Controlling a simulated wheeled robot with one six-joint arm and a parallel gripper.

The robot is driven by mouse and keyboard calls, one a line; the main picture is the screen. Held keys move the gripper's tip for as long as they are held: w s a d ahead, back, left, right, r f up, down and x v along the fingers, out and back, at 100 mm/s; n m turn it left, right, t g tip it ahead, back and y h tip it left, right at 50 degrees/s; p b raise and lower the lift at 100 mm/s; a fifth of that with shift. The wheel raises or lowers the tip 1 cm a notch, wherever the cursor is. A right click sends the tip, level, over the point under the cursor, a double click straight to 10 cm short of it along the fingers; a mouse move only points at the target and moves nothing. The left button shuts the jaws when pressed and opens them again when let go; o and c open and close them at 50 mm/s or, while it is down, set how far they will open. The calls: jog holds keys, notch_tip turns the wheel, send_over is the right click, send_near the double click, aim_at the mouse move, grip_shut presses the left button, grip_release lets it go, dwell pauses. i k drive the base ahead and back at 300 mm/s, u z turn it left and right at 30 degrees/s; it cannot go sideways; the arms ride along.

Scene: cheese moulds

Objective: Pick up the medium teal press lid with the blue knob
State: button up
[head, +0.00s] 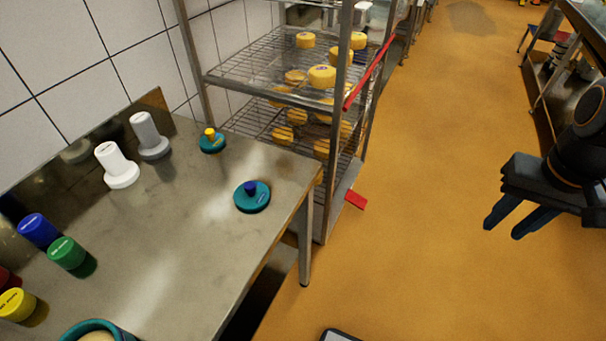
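The teal press lid with the blue knob (252,203) lies flat, knob up, on the steel table near its front right corner. A second teal lid with a yellow knob (212,147) lies farther back on the same table. My gripper (510,227) is at the right of the view, over the orange floor and well apart from the table. Its two dark fingers point down and left with a gap between them, and nothing shows between them.
The steel table (190,225) also holds white plungers (121,178), coloured caps (66,253) and a teal mould (90,328) at the front. A wire rack with cheeses (322,76) stands behind its right end. A red handle (356,199) juts out low. Open floor (430,150) lies right of the table.

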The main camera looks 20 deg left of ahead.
aim_at(252, 196)
jog(key=z, duration=0.15)
jog(key=k, duration=1.25)
jog(key=u, duration=1.3)
